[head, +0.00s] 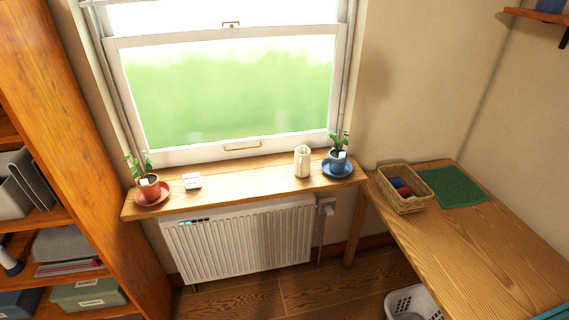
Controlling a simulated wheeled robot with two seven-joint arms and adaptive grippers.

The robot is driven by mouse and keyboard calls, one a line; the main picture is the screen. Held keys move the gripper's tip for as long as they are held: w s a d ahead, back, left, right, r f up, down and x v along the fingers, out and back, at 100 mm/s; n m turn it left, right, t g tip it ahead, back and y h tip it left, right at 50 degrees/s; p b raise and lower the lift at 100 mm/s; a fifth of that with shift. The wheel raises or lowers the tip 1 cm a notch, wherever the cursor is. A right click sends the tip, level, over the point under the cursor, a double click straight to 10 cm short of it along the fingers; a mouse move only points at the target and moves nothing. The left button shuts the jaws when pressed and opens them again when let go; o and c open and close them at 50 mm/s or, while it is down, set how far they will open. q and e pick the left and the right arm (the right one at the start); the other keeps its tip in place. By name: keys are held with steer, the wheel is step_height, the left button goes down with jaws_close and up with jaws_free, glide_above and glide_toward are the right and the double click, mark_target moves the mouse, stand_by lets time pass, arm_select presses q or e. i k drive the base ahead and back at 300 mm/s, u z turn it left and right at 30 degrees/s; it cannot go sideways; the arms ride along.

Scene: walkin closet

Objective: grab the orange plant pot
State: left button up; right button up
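The orange plant pot (149,189) is a small orange-red pot with a green leafy plant and a white tag. It stands upright on a matching orange saucer (141,200) at the left end of the wooden windowsill (230,188), in the head view. A blue plant pot (338,160) with a similar plant stands on a blue saucer (350,170) at the sill's right end. Neither of my grippers shows in this view.
Between the pots are a small white box (191,181) and a cream pitcher (302,161). A white radiator (240,243) is below the sill. A wooden shelf unit (75,120) rises close at left. A table (480,235) with a wicker basket (403,203) stands at right.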

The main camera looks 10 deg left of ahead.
mark_target(148, 184)
steer(key=i, duration=0.75)
steer(key=u, duration=0.75)
